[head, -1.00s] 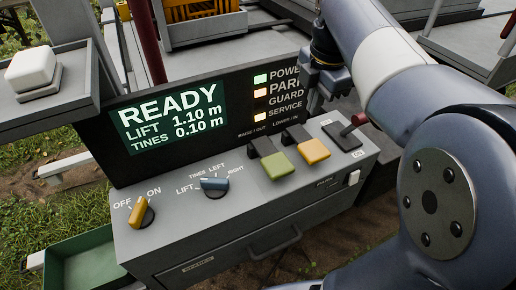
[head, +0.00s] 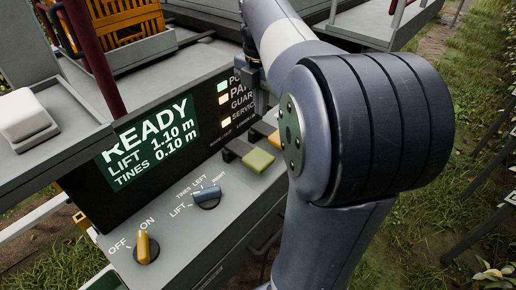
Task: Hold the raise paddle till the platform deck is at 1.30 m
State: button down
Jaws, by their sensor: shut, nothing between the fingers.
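The control box display (head: 150,142) reads READY, LIFT 1.10 m, TINES 0.10 m. The green paddle (head: 257,160), on the raise/out side in the earlier frame, sits on the box top and looks unpressed. The yellow paddle (head: 274,138) beside it is mostly hidden behind my arm. The blue selector knob (head: 207,197) sits among the LIFT, TINES LEFT and RIGHT labels; its exact setting is hard to read. The yellow OFF/ON knob (head: 144,247) stands toward ON. My gripper (head: 254,78) is shut and empty, above and behind the paddles, apart from them, and partly hidden by my arm.
Indicator lamps (head: 222,86) line the panel's right side, several of them lit. A white block-shaped button (head: 25,116) sits on the grey ledge at left. An orange crate (head: 125,20) stands on the deck behind.

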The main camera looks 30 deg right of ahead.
aim_at(262, 158)
notch_tip(262, 158, down, 14)
jog(key=shift+p, duration=0.55)
jog(key=b, duration=0.1)
jog(key=f+t+b, duration=0.1)
jog(key=shift+s+d+f+b, duration=0.1)
jog(key=shift+s+f+b, duration=0.1)
jog(key=shift+f+b, duration=0.1)
jog(key=shift+s+f+b, duration=0.15)
jog(key=shift+f+b, duration=0.35)
jog(key=shift+r, duration=0.15)
dwell(3.9)
